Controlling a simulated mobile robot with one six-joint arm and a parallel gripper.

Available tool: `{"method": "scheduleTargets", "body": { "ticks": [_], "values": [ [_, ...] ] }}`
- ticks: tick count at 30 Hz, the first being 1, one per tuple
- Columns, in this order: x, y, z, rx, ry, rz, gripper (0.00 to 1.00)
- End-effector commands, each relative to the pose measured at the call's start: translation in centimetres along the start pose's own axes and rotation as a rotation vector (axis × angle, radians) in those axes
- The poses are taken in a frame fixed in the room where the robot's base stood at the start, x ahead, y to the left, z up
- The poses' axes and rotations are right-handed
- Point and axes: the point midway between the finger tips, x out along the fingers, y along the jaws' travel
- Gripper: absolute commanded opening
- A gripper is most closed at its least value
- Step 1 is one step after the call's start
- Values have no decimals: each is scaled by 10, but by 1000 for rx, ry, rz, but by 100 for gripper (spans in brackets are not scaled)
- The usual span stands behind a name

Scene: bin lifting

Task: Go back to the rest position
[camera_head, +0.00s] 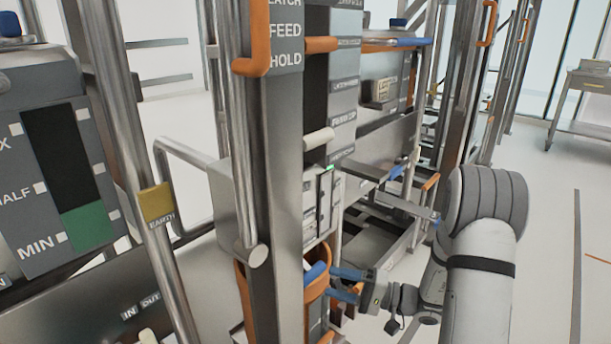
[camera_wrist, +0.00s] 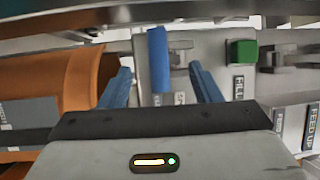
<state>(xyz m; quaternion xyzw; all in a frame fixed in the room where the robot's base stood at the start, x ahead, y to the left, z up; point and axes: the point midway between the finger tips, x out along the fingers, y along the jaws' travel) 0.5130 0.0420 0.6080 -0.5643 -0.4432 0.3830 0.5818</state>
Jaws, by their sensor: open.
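My gripper (camera_head: 335,281) shows in the head view at the lower middle, its two blue fingers apart and pointing left at an orange bin or holder (camera_head: 317,292). In the wrist view, my gripper (camera_wrist: 160,68) is open, with the fingers on either side of a blue bar (camera_wrist: 158,48). There is a gap between the bar and each finger. What looks like the same blue piece (camera_head: 315,272) shows at the orange holder in the head view. I cannot tell how far the bar lies beyond the fingertips. An orange curved part (camera_wrist: 75,72) is left of the fingers.
A steel post (camera_head: 262,170) stands just left of the holder. A grey control box (camera_head: 322,205) is above my gripper. In the wrist view, a green button (camera_wrist: 242,52) and labelled panel are at the right. Open floor (camera_head: 560,230) lies to the right of my arm.

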Motion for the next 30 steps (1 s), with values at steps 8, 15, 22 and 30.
{"method": "scheduleTargets", "body": {
  "ticks": [8,15,22,30],
  "values": [
    [30,-124,80,85,-321,311,57],
    [18,-213,146,83,-488,726,57],
    [-17,-297,178,-36,-468,1145,57],
    [-57,-394,178,-277,-256,1496,57]
  ]
}}
